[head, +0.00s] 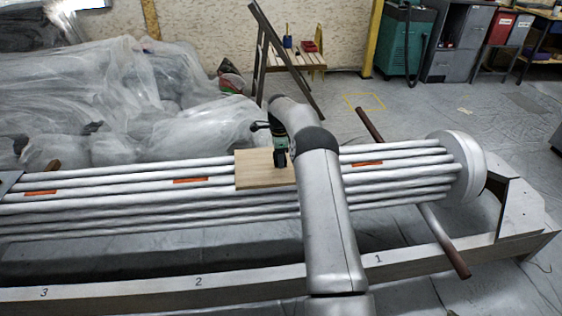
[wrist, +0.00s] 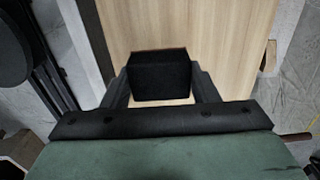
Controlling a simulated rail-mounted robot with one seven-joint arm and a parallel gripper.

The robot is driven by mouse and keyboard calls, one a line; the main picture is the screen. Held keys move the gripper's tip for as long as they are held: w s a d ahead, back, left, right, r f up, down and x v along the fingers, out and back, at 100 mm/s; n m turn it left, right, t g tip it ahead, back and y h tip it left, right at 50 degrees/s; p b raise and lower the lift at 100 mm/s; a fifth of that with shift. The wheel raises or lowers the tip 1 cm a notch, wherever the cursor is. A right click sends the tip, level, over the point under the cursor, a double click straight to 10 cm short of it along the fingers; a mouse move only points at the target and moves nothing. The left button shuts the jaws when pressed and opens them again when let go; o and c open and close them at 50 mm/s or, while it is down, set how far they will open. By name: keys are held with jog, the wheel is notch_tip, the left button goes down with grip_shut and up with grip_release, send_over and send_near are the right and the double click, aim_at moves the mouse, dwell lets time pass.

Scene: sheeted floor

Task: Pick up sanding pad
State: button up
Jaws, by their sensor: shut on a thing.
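The sanding pad (wrist: 160,82) is a dark block with a thin brownish far edge, in the middle of the wrist view. My gripper (wrist: 160,74) has one black finger on each side of it and is shut on it. In the head view my gripper (head: 280,159) points down over a pale wooden board (head: 248,181), which lies across the tubes. The wood also fills much of the wrist view (wrist: 225,40).
Long silver tubes (head: 110,201) with orange strips (head: 191,180) run across the frame to a round end cap (head: 464,167). A brown rod (head: 444,243) sticks out below them. A numbered metal beam (head: 130,291) lies in front. Plastic-sheeted heaps (head: 90,85) stand behind.

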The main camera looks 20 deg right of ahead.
jog(key=s+a+r, duration=0.4)
jog(key=a+r, duration=0.5)
jog(key=a, duration=0.3)
jog(key=shift+s+a+p, duration=0.3)
jog(key=shift+s+p, duration=0.1)
jog(key=shift+p, duration=0.05)
